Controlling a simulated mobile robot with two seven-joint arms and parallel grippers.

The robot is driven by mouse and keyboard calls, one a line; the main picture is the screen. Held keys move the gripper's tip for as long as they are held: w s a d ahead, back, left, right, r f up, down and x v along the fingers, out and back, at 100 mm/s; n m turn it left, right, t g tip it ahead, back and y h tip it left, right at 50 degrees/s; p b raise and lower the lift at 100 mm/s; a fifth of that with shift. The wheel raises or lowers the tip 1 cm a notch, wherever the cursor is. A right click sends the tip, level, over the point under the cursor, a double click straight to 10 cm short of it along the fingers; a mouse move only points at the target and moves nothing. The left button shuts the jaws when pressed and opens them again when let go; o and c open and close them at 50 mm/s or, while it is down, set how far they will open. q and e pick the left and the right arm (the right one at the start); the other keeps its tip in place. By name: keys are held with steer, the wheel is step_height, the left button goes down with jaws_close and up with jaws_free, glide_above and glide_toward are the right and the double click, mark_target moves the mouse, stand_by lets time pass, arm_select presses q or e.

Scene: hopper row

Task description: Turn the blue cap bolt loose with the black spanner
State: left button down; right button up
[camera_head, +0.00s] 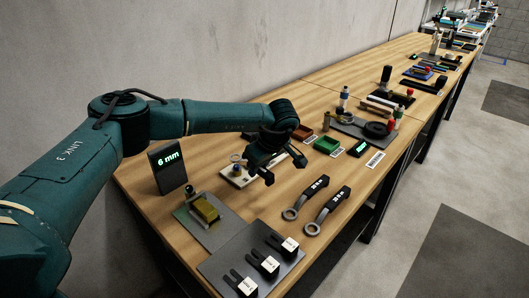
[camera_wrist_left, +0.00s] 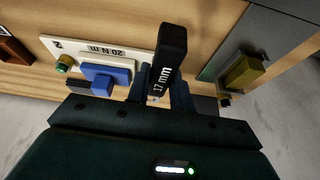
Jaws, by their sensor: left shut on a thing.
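My left gripper (camera_head: 285,170) is over the workbench, beside a white plate (camera_head: 232,178). In the left wrist view its fingers (camera_wrist_left: 163,88) are shut on the black spanner (camera_wrist_left: 170,50), whose dark handle reads "17 mm". The spanner's far end is hard to make out. The same white plate (camera_wrist_left: 62,44), marked "20 N m", lies left of the spanner in the wrist view. A blue block-like part (camera_wrist_left: 106,73) sits on it; I cannot tell if this is the blue cap bolt. The spanner and the plate look apart there. My right gripper is not in view.
Two ring spanners with dark handles (camera_head: 311,192) (camera_head: 334,203) lie at the bench's front. A "6 mm" display (camera_head: 167,165) stands at the left. A plate with a yellow block (camera_head: 205,210) and a dark plate with several labelled pieces (camera_head: 262,262) are near.

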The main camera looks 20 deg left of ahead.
arm_select(q)
steer(key=s+a+m, duration=0.1)
steer(key=m, duration=0.1)
steer(key=s+a+m+t+h+p, duration=0.1)
steer(key=s+a+m, duration=0.1)
steer(key=m, duration=0.1)
steer(key=s+a+m+t+h, duration=0.1)
steer(key=s+a+m, duration=0.1)
steer(key=m, duration=0.1)
steer(key=shift+s+f, duration=0.15)
steer(key=shift+f, duration=0.25)
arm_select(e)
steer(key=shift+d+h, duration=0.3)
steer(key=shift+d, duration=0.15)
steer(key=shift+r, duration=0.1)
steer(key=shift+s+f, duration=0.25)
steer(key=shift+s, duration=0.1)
arm_select(q)
steer(key=shift+f, duration=0.2)
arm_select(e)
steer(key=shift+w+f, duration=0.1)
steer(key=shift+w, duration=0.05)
arm_select(q)
steer(key=shift+f+b, duration=0.4)
steer(key=shift+f, duration=0.1)
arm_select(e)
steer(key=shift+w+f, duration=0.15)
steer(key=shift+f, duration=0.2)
